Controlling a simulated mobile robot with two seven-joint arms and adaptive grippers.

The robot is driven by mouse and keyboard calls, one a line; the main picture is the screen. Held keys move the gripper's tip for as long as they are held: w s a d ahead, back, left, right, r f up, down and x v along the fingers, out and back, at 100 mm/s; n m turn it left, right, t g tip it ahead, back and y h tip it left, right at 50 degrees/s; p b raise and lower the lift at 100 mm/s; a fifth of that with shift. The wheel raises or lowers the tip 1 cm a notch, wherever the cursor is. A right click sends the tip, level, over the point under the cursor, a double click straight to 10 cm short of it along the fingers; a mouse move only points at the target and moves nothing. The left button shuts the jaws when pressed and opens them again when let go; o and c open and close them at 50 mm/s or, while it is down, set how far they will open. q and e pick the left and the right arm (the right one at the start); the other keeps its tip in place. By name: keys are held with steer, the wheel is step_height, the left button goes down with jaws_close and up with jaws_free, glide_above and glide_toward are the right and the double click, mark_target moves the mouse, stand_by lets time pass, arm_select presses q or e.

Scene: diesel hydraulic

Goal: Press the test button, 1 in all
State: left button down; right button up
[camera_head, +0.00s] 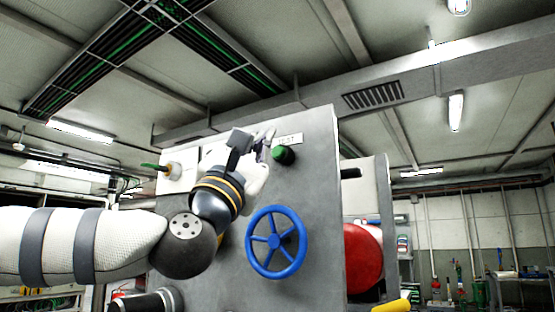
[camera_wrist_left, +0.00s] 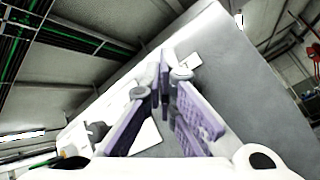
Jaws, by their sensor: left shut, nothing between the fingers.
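The green test button (camera_head: 283,154) sits on the upper part of a grey panel (camera_head: 312,200), just below a white TEST label (camera_head: 290,140). My left gripper (camera_head: 266,140) is shut and empty, raised in front of the panel just left of the button. In the head view the button shows clear of the fingers; whether they touch the panel I cannot tell. In the left wrist view the purple-grey fingers (camera_wrist_left: 165,82) point at the panel face, with a small white label (camera_wrist_left: 190,62) beyond their tips. No green button can be made out there. My right gripper is not in view.
A blue handwheel (camera_head: 276,242) stands out from the panel below the button. A lever with a green handle (camera_head: 155,167) is at the panel's upper left. A red round tank (camera_head: 362,256) is behind the panel on the right. Open room lies further right.

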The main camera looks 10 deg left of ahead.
arm_select(q)
steer(key=shift+w+d, duration=0.2)
steer(key=shift+w, duration=0.35)
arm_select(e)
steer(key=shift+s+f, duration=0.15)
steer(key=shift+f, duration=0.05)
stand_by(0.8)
arm_select(q)
steer(key=shift+w+d, duration=0.15)
steer(key=shift+w, duration=0.3)
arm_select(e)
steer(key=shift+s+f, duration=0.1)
arm_select(q)
steer(key=shift+w+d+b, duration=0.2)
steer(key=shift+w+b, duration=0.1)
steer(key=shift+w, duration=0.2)
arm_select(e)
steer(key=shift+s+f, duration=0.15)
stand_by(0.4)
arm_select(q)
steer(key=shift+s+a, duration=0.2)
steer(key=shift+s, duration=0.3)
steer(key=shift+s+a, duration=0.15)
steer(key=shift+s, duration=0.3)
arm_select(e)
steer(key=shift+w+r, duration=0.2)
